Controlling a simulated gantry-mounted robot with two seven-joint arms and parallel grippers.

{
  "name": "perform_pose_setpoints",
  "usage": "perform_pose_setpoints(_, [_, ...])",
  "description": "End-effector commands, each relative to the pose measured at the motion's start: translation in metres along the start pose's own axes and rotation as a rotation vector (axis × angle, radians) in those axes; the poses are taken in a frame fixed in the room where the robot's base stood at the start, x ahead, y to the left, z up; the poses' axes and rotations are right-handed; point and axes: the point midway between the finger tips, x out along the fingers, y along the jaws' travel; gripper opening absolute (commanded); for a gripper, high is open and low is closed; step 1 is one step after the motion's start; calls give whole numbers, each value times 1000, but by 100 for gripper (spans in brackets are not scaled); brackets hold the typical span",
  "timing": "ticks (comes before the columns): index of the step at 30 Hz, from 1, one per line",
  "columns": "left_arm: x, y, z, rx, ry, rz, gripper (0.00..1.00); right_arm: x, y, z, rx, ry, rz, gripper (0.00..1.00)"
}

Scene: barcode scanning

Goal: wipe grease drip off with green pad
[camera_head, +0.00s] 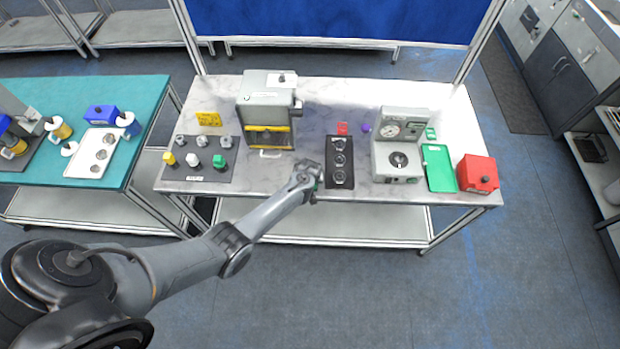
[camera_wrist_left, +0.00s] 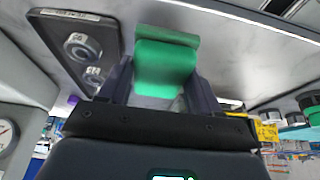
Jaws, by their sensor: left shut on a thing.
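My left gripper (camera_head: 315,182) is at the front edge of the marble-topped table, just left of the black tray with round metal parts (camera_head: 340,182). In the left wrist view my left gripper (camera_wrist_left: 160,85) is shut on a green pad (camera_wrist_left: 163,68), which sits between the two dark fingers. In the head view only a sliver of green shows by the fingers. I cannot make out a grease drip in either view. My right gripper is not in view.
A grey machine with a yellow-edged opening (camera_head: 266,108) stands behind left, and a gauge machine (camera_head: 398,160) stands right. A green board (camera_head: 438,167) and a red box (camera_head: 478,173) lie beyond it. A grey mat (camera_head: 195,174) holds several knobs at left.

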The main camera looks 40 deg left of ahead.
Motion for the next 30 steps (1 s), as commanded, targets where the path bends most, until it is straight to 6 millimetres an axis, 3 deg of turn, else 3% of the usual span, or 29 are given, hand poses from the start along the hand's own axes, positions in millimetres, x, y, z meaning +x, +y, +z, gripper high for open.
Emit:
perform_pose_setpoints(3, [-10, 0, -4, 0, 0, 0, 39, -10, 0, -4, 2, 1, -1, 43])
perform_pose_setpoints(15, [-11, 0, -5, 0, 1, 1, 39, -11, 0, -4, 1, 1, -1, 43])
perform_pose_setpoints(30, [-37, 0, -16, 0, 1, 1, 39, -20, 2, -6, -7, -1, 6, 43])
